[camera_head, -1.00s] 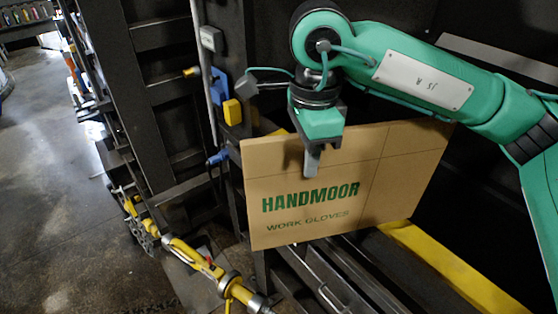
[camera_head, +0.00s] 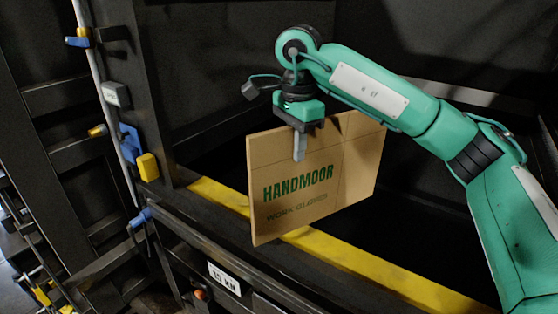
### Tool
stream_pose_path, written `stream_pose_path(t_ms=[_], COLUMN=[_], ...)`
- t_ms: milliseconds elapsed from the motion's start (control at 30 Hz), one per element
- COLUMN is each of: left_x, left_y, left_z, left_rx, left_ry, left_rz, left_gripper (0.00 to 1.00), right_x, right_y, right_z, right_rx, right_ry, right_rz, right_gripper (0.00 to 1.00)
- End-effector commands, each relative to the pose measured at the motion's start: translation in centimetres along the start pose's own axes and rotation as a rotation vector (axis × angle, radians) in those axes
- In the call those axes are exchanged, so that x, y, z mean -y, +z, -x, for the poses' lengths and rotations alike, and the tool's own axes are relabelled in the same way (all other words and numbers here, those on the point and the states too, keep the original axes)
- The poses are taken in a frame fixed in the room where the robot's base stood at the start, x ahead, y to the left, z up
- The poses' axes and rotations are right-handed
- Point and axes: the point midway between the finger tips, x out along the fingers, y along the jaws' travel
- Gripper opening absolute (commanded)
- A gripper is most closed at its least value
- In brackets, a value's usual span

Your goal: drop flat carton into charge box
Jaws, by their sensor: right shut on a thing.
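The flat carton (camera_head: 330,185) is a brown cardboard sheet printed "HANDMOOR WORK GLOVES" in green. It hangs upright, its face toward me. My right gripper (camera_head: 300,145) is shut on its top edge, one finger showing on the near face. The other finger is hidden behind the carton. The charge box (camera_head: 222,197) is a dark opening with a yellow front edge. The carton hangs at this edge and covers part of it; I cannot tell whether it touches it. My left gripper is not in view.
A dark post with a grey box (camera_head: 116,94), a blue fitting (camera_head: 131,143) and a yellow block (camera_head: 148,167) stands left of the opening. A "15 kN" plate (camera_head: 224,278) is on the machine's front. Dark walls enclose the opening behind and right.

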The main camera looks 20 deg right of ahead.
Motion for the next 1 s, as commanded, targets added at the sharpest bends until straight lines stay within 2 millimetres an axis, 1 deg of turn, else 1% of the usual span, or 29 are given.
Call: stream_pose_path(t_ms=[33,100,400,533,733,833,1000], left_x=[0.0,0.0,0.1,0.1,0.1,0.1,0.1], left_y=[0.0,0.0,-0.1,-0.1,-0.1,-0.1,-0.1], left_z=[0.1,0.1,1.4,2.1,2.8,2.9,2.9], left_rx=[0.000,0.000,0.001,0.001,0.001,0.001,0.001], left_ry=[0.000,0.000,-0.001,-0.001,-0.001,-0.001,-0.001], left_rz=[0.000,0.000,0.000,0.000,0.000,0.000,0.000], left_gripper=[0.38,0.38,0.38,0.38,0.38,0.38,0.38], right_x=[0.5,1.0,3.5,4.5,5.4,5.5,5.6], right_y=[-1.0,-2.3,-7.7,-9.7,-11.6,-12.0,-12.2], right_z=[0.1,0.1,0.3,0.3,0.2,0.1,0.0], right_rx=[0.001,0.001,0.000,0.000,-0.001,0.000,-0.001], right_ry=[0.000,0.000,0.001,0.000,0.000,0.000,0.000], right_rz=[-0.006,-0.006,-0.004,-0.004,-0.002,0.000,0.001], right_gripper=[0.00,0.00,0.00,0.00,0.00,0.00,0.00])
